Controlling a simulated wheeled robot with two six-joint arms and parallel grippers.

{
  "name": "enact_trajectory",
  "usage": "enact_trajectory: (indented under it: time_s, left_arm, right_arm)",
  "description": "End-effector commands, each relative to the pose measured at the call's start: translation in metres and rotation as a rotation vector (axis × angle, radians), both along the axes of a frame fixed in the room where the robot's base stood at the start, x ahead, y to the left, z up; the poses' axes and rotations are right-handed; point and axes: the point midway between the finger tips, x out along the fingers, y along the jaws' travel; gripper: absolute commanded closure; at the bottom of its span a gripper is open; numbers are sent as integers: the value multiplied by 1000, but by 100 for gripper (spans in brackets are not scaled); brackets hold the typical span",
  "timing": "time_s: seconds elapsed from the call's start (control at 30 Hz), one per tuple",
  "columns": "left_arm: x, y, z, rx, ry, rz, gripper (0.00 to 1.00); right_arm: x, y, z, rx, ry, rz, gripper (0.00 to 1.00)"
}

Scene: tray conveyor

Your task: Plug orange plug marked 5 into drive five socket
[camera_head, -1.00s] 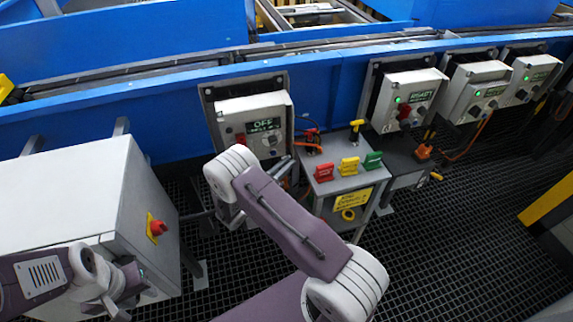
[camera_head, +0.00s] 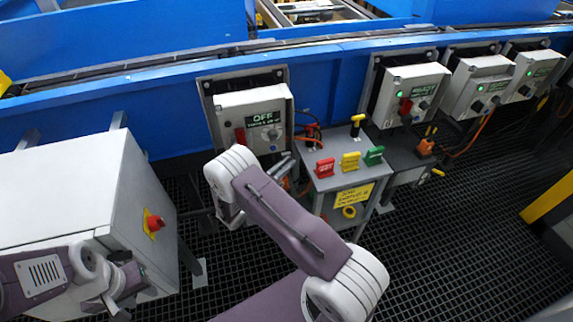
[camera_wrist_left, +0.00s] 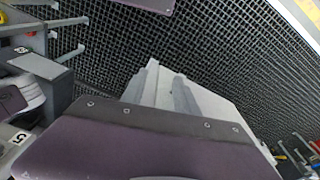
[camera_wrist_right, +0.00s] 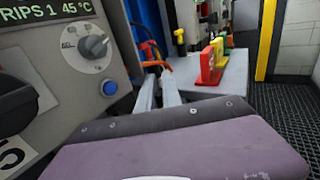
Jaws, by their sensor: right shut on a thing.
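My right gripper (camera_head: 283,168) is in front of the OFF control box (camera_head: 258,120), beside the small grey stand. In the right wrist view its fingers (camera_wrist_right: 158,95) are close together at the box's right edge. Orange shows at the right gripper in the head view, seemingly the orange plug (camera_head: 286,184); its mark cannot be read. The box also shows in the right wrist view (camera_wrist_right: 75,85), with a knob, a blue button and a 5 label (camera_wrist_right: 12,156). No drive five socket is clearly visible. My left gripper (camera_head: 128,288) is low at left, fingers apart and empty.
The small grey stand (camera_head: 335,186) bears red, yellow and green tags. A grey cabinet (camera_head: 75,180) with a red stop knob (camera_head: 154,222) stands at left. Orange cable (camera_wrist_right: 152,52) hangs beyond the right fingers. More control boxes line the blue conveyor (camera_head: 170,120). Grating floor is open at right.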

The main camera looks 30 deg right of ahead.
Motion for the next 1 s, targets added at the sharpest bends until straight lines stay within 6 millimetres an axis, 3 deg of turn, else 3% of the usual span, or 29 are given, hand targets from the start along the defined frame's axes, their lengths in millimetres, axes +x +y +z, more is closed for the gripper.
enact_trajectory:
  time_s: [0.07,0.1,0.17,0.53,0.8,1.0]
  left_arm:
    - [0,0,-3,0,0,0,64]
    - [0,0,-1,0,0,0,64]
    - [0,0,-1,0,0,0,64]
    - [0,0,-1,0,0,0,64]
    - [0,0,-2,0,0,0,64]
    - [0,0,-2,0,0,0,64]
  right_arm:
    - [0,0,-4,1,3,0,100]
    - [0,0,-3,1,3,0,80]
    - [0,0,-3,1,3,0,65]
    - [-2,6,-2,2,2,2,65]
    - [-21,61,-3,2,1,5,65]
    - [-31,83,-3,1,3,1,65]
